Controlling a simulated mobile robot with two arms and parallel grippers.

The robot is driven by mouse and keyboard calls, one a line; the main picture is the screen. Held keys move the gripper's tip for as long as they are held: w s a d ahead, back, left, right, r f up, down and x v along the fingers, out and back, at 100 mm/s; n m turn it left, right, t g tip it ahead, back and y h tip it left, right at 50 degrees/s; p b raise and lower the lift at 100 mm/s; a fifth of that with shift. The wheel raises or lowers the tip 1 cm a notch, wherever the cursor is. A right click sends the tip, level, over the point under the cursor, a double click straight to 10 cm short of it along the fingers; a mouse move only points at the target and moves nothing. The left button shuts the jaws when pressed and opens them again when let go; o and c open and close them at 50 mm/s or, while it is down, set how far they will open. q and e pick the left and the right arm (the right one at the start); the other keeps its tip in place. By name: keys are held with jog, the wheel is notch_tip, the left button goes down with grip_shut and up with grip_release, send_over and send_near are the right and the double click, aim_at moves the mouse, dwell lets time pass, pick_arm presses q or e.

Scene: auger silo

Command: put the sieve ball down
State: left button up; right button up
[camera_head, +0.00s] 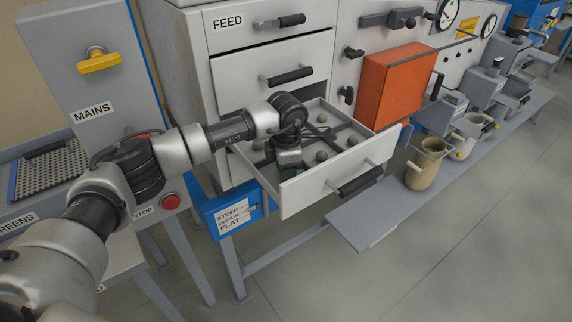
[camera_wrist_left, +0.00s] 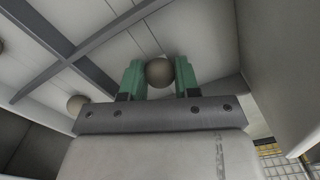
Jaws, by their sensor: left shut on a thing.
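The sieve ball (camera_wrist_left: 159,72) is a small grey-brown ball between the green fingers of my left gripper (camera_wrist_left: 159,78) in the left wrist view. The gripper is shut on it. In the head view my left gripper (camera_head: 288,168) reaches down into the open drawer (camera_head: 312,190), close behind its front panel at the left. The held ball is hidden there by the gripper. Dark dividers (camera_wrist_left: 70,50) split the pale drawer floor into compartments. I cannot tell whether the held ball touches the floor. My right gripper is not in view.
Other balls lie in the drawer, one (camera_head: 321,156) just right of the gripper and one (camera_wrist_left: 77,104) at lower left in the wrist view. The drawer walls stand close around the gripper. An orange box (camera_head: 393,85) and a beige bucket (camera_head: 425,165) are to the right.

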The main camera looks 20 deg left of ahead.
pick_arm(q)
jog(key=shift+s, duration=0.1)
jog(key=shift+f+b, duration=0.2)
jog(key=shift+b, duration=0.15)
jog(key=o, duration=0.8)
jog(key=shift+o, duration=0.6)
jog(key=shift+r, duration=0.1)
jog(key=shift+r, duration=0.1)
